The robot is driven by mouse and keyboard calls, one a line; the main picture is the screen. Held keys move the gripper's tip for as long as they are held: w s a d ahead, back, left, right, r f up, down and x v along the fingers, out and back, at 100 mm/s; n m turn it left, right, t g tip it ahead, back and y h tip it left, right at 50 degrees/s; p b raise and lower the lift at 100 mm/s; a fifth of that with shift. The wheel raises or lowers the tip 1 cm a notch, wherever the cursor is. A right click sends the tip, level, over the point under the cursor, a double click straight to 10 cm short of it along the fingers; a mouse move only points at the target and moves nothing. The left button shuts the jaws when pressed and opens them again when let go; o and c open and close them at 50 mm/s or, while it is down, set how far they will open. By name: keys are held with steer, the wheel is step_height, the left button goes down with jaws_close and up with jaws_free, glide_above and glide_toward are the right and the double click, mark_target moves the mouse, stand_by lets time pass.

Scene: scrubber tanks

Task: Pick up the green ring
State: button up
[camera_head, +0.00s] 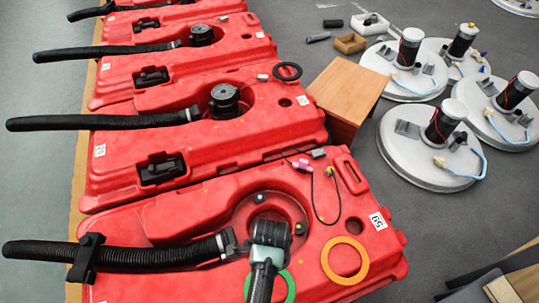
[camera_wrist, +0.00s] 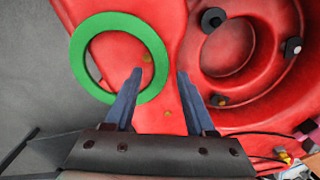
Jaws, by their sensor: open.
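The green ring (camera_wrist: 118,20) lies flat on the red tank (camera_wrist: 180,120) in the wrist view, upper left of centre. In the head view the green ring (camera_head: 291,287) shows at the bottom, partly hidden behind my arm. My gripper (camera_wrist: 160,72) is open, with nothing between its fingers. In the wrist view its left finger overlaps the ring's lower right part and its tip appears inside the ring's opening. The right finger shows outside the ring, over the red tank. I cannot tell how high the fingertips are above the ring.
An orange ring (camera_head: 327,262) lies on the same tank to the right, near a thin black cable (camera_head: 315,200). A black corrugated hose (camera_head: 150,258) runs left. More red tanks (camera_head: 200,110) stand behind. A wooden block (camera_head: 350,88) and grey round parts (camera_head: 405,160) are at right.

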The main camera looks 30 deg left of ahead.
steer(key=shift+f, duration=0.65)
steer(key=shift+r, duration=0.1)
jaws_close()
